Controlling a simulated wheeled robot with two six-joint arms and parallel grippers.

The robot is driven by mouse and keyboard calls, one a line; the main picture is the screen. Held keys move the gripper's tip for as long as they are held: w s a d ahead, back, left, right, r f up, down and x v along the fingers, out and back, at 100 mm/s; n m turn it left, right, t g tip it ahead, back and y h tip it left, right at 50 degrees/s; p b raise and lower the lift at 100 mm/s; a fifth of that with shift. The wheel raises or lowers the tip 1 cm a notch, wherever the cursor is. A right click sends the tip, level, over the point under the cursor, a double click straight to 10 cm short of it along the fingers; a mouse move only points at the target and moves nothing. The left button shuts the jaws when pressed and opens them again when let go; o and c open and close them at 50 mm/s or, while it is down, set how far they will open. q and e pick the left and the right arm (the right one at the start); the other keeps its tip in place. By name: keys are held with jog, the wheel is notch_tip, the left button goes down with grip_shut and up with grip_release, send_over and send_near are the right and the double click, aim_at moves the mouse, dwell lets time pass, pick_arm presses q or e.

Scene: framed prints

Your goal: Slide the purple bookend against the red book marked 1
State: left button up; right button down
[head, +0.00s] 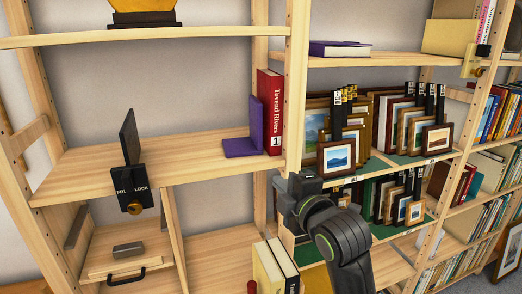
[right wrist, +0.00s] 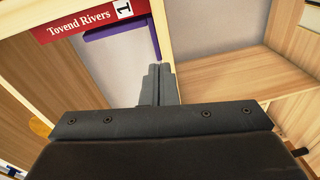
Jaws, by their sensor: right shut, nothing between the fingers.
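The purple bookend (head: 240,147) stands on the middle shelf, its upright plate close beside the left face of the red book marked 1 (head: 275,112). I cannot tell whether they touch. In the right wrist view, the red spine (right wrist: 95,22) reads "Tovend Rivers", with the bookend (right wrist: 122,30) just below it. My right gripper (head: 281,184) is below and in front of the shelf's right end, by the wooden upright. Its fingers (right wrist: 160,70) are shut and empty, apart from the bookend. My left gripper is out of view.
A black box marked REL and LOCK (head: 132,190) with an upright plate sits at the middle shelf's left front. Framed prints (head: 336,157) crowd the shelves right of the upright (head: 296,90). Two books (head: 270,268) stand below. The middle shelf (head: 185,155) is clear left of the bookend.

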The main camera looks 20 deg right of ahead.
notch_tip(320, 180, up, 4)
jog(key=a+n+t, duration=0.1)
jog(key=n, duration=0.1)
jog(key=p, duration=0.3)
send_near(260, 136)
jog(key=w+a, duration=0.3)
jog(key=a, duration=0.1)
jog(key=shift+w+d+y+p, duration=0.25)
jog(key=shift+w+p, duration=0.1)
jog(key=shift+w, duration=0.2)
jog(key=shift+w+d+y+p, duration=0.15)
jog(key=shift+w+d+p, duration=0.15)
jog(key=shift+w, duration=0.2)
jog(key=shift+w+d+f, duration=0.15)
jog(key=shift+w+d, duration=0.4)
jog(key=shift+w, duration=0.05)
jog(key=shift+a, duration=0.1)
jog(key=shift+w+d, duration=0.6)
jog(key=shift+w, duration=0.15)
